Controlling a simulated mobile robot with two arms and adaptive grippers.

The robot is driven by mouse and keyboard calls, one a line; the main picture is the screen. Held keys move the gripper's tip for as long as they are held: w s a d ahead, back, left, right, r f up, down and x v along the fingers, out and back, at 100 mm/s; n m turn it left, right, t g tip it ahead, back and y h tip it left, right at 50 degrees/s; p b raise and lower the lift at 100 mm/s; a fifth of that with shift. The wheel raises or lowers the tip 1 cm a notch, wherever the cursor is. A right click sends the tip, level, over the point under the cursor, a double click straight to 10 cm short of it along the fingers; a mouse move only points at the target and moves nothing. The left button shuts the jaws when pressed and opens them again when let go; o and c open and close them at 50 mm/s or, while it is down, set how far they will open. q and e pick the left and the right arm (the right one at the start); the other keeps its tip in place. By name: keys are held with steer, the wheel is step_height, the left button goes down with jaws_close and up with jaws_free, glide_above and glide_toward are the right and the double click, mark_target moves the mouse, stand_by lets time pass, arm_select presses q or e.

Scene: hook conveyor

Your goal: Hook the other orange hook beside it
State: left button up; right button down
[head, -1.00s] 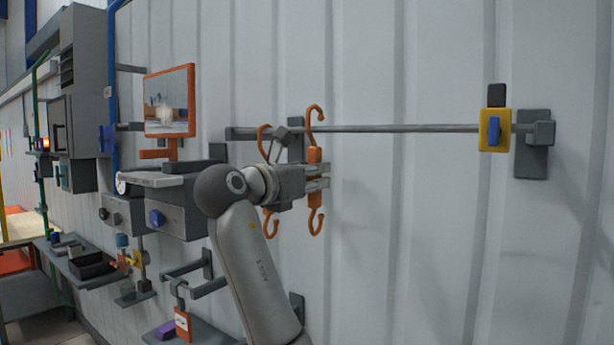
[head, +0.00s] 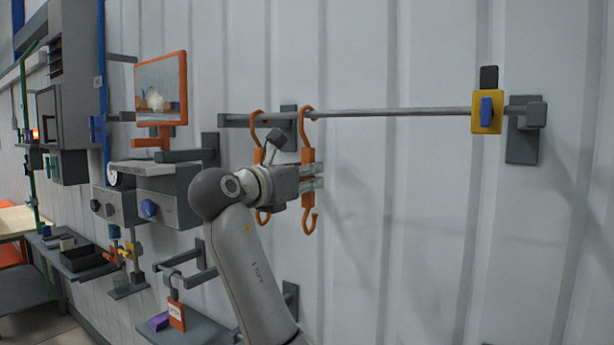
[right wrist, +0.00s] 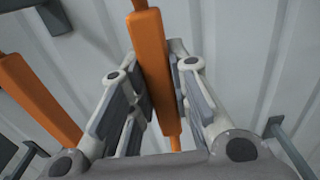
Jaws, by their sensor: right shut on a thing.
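My right gripper (head: 312,184) is shut on an orange hook (head: 308,160) and holds it upright by its body, below the grey rail (head: 400,112). The top curl of this hook is at the rail's height and appears over it. Whether it bears on the rail cannot be told. In the right wrist view the held hook (right wrist: 153,65) stands between the finger pads. Another orange hook (head: 256,125) hangs at the rail just left of it, partly hidden behind my gripper. It also shows at the left of the right wrist view (right wrist: 35,95). My left gripper is not seen.
A yellow and blue block (head: 486,112) sits on the rail near its right bracket (head: 523,140). An orange-framed screen (head: 160,88) and grey boxes (head: 168,195) are on the wall at left. The rail between the held hook and the yellow block is clear.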

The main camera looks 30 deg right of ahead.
steer(key=c, duration=1.3)
jaws_free()
steer(key=shift+o, duration=0.2)
